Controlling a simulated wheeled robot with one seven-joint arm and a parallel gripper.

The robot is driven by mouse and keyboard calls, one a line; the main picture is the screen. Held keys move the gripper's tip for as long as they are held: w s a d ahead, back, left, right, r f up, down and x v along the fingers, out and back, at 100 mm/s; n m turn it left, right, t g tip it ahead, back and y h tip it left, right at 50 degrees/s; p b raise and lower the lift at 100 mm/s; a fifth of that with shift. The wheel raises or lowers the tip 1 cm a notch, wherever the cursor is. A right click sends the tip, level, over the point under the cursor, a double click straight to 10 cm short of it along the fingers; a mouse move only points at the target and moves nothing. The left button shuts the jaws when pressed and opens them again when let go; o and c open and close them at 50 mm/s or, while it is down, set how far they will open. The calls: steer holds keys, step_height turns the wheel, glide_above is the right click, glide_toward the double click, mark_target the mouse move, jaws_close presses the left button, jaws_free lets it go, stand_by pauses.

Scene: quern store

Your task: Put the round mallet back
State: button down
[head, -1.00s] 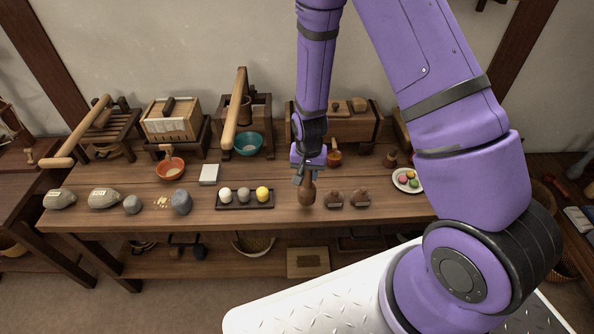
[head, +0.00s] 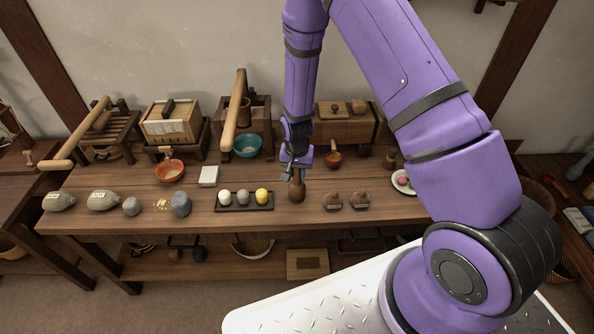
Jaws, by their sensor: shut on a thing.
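The round mallet (head: 297,190) is dark brown wood with a bulbous head. It hangs head down below my gripper (head: 297,169), which is shut on its upper, thinner part. The mallet is upright over the front half of the workbench (head: 330,177), between the dark tray of balls and two small brown stamp-like pieces. I cannot tell whether its head touches the bench top. The gripper hides the top of the mallet.
The tray (head: 230,209) holds white, grey and yellow balls just left. The two brown pieces (head: 333,201) (head: 360,200) sit just right. Behind stand a teal bowl (head: 247,145), a wooden chest (head: 345,125) and a small ladle cup (head: 333,158). A plate of sweets (head: 402,183) is partly behind my arm.

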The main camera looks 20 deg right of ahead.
steer(key=shift+f, duration=0.1)
steer(key=c, duration=0.8)
jaws_free()
step_height(320, 180, up, 13)
steer(key=shift+s+r, duration=0.1)
steer(key=s+d+r+n+t, duration=0.15)
steer(key=s+r, duration=0.35)
steer(key=r, duration=0.7)
steer(key=s+d+r+n+t, duration=0.15)
steer(key=s+r, duration=0.25)
steer(key=r, duration=0.8)
steer(key=s+d+r, duration=0.1)
steer(key=s+r, duration=0.2)
steer(key=s, duration=0.3)
steer(key=s+d+r+n+t, duration=0.1)
steer(key=s+r, duration=0.3)
steer(key=s, duration=0.3)
steer(key=s+d+r+n+t, duration=0.1)
steer(key=s+d+r, duration=0.1)
steer(key=s+r, duration=0.2)
steer(key=shift+s+r, duration=0.15)
steer(key=shift+s, duration=1.4)
